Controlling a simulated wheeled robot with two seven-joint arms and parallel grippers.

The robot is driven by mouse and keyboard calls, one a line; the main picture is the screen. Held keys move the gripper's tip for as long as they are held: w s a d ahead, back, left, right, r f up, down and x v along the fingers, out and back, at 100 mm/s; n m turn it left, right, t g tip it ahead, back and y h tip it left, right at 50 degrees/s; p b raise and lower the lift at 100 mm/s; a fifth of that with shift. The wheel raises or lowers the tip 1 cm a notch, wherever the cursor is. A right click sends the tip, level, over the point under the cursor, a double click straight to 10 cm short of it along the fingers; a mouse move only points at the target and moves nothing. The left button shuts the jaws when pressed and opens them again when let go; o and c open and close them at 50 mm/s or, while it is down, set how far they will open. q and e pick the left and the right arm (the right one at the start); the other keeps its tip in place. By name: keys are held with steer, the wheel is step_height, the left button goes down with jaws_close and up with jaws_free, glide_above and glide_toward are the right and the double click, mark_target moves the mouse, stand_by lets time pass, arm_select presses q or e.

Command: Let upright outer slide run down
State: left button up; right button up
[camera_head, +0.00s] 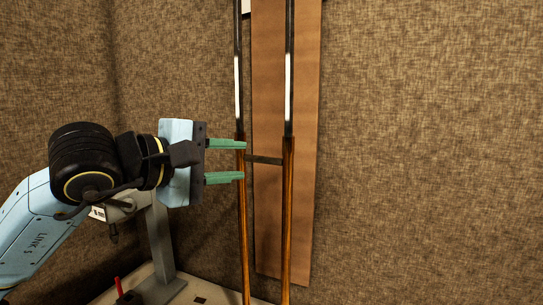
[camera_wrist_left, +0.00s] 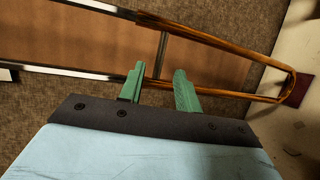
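The upright slide shows in the head view as two parallel tubes. The brass-coloured outer slide (camera_head: 287,215) forms the lower part, with a short crossbar (camera_head: 265,160) joining its tubes near the top. Dark and silvery inner tubes (camera_head: 289,80) rise above it. My left gripper (camera_head: 243,160) is open, with green fingers one above the other at the left tube, above and below the crossbar's level. In the left wrist view the fingers (camera_wrist_left: 160,76) overlap the near tube, either side of the crossbar (camera_wrist_left: 161,52); contact is unclear. The outer slide's curved end (camera_wrist_left: 294,92) shows there. My right gripper is out of view.
A tall brown board (camera_head: 265,220) stands behind the slide against woven-textured walls (camera_head: 430,150). A grey post (camera_head: 159,240) on a foot stands at lower left, near a small red-topped item (camera_head: 119,286). The space right of the slide is clear.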

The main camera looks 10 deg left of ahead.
mark_target(261, 160)
arm_select(q)
steer(key=p+x, duration=0.1)
steer(key=x, duration=0.8)
steer(key=shift+w+d+p, duration=0.1)
steer(key=shift+w+p, duration=0.05)
steer(key=shift+p, duration=0.15)
jaws_close()
